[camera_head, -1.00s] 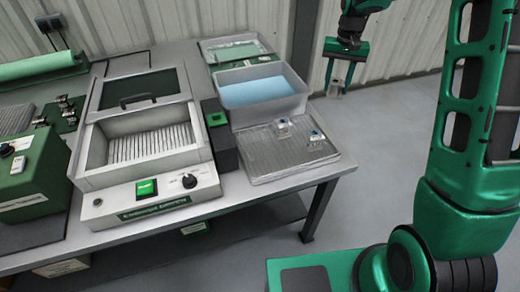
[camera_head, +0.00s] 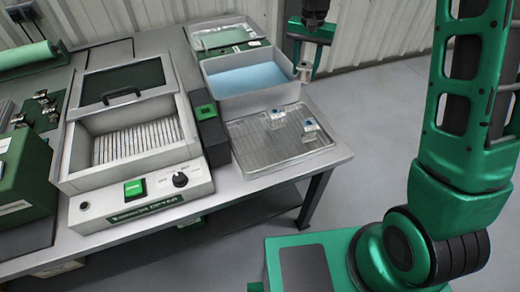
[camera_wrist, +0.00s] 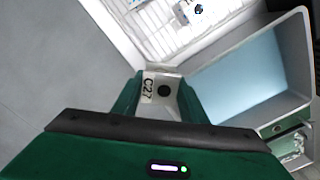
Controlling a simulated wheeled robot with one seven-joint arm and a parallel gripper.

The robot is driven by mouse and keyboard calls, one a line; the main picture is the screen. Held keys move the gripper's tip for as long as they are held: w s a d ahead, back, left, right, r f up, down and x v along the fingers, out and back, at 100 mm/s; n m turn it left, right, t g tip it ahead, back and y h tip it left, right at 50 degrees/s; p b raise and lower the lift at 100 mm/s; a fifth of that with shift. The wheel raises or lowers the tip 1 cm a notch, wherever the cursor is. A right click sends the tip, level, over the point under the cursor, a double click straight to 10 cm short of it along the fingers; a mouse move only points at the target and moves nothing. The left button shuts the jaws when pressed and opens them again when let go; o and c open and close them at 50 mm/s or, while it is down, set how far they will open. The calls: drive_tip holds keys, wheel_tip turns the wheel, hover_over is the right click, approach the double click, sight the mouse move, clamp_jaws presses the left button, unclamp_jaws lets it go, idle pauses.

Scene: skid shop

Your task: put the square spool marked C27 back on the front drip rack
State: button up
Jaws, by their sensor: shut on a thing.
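My gripper (camera_head: 304,72) is shut on a small pale square spool (camera_wrist: 162,87), whose label reads C27 in the wrist view. In the head view it hangs in the air close to the right end of the blue-filled tub, and the spool there is too small to make out clearly. The front drip rack (camera_head: 252,146) is a shallow wire-grid tray at the table's right front corner. Two small clear spools with blue centres (camera_head: 276,118) (camera_head: 311,128) stand on its right half. The rack shows at the top of the wrist view (camera_wrist: 160,40), apart from the held spool.
The tub of blue liquid (camera_head: 249,98) stands just behind the rack. A dark box with a green top (camera_head: 208,125) and a grey machine with a slatted well (camera_head: 135,160) are to its left. The left half of the rack is clear.

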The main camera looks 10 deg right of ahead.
drive_tip(key=s+a+m, duration=0.3)
drive_tip(key=s+a, duration=0.3)
drive_tip(key=a, duration=0.3)
drive_tip(key=s+a+m, duration=0.3)
drive_tip(key=s+a, duration=0.3)
drive_tip(key=a, duration=0.3)
drive_tip(key=s+a+m, duration=0.3)
drive_tip(key=s+a, duration=0.4)
drive_tip(key=a, duration=0.2)
drive_tip(key=shift+a+f, duration=0.1)
drive_tip(key=shift+a, duration=0.2)
drive_tip(key=shift+s, duration=0.3)
drive_tip(key=d+f, duration=0.2)
drive_tip(key=d, duration=0.1)
drive_tip(key=d+f, duration=0.2)
drive_tip(key=d, duration=0.2)
drive_tip(key=d+f, duration=0.3)
drive_tip(key=d, duration=0.1)
drive_tip(key=shift+d, duration=0.1)
drive_tip(key=shift+d+f, duration=0.1)
drive_tip(key=shift+f, duration=1.9)
drive_tip(key=shift+f, duration=0.1)
drive_tip(key=o, duration=1.3)
